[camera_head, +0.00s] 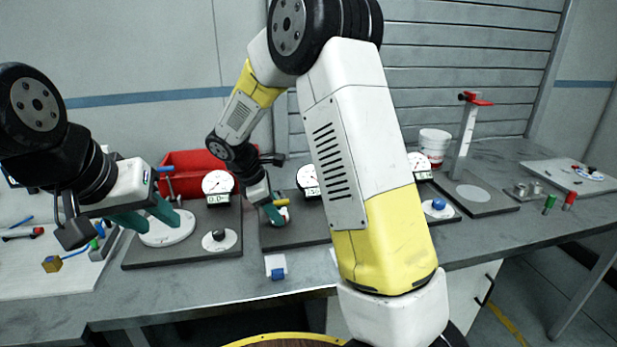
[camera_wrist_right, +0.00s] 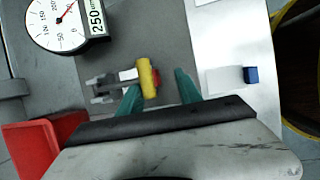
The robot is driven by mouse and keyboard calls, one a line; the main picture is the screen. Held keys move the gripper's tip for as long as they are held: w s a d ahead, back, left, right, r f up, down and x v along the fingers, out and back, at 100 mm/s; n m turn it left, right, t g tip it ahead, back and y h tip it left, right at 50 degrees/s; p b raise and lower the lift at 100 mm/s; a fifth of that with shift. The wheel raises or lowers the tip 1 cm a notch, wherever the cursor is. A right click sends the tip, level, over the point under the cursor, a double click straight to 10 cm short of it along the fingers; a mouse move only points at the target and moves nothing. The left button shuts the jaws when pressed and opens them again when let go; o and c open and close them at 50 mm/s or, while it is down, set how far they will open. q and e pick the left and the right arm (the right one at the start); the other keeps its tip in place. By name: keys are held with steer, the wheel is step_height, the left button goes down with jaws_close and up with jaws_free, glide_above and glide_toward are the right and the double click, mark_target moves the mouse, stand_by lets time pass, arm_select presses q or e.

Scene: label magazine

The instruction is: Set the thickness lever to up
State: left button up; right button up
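A lever with a yellow handle (camera_wrist_right: 148,78) and a grey bracket (camera_wrist_right: 105,88) sits on a dark plate (camera_wrist_right: 165,30) beside a dial gauge reading 250 µm (camera_wrist_right: 68,20). The yellow handle also shows in the head view (camera_head: 281,203). My right gripper (camera_wrist_right: 158,90) is open, its green fingers on either side of the handle. The left finger is close to the handle, and a gap shows at the right one. I cannot tell whether they touch or the lever's exact position. My left gripper (camera_head: 145,215) is open over the round white disc (camera_head: 167,229).
A red bin (camera_head: 195,172) stands behind the plates. A white block with a blue part (camera_head: 276,268) is at the table's front edge. A red-topped post (camera_head: 467,140) and a white tub (camera_head: 434,143) stand at the right. My right arm hides the table's middle.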

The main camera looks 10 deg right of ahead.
steer(key=v, duration=0.8)
steer(key=s+d+r+m+y, duration=0.2)
steer(key=s+d+r+m, duration=0.2)
steer(key=s+m, duration=0.1)
steer(key=s+d+r+m+t+y, duration=0.1)
steer(key=s+d+r+m+y, duration=0.1)
steer(key=s+d+r+m, duration=0.3)
steer(key=shift+s+t+y, duration=0.3)
steer(key=shift+s, duration=1.55)
steer(key=shift+a+r, duration=0.1)
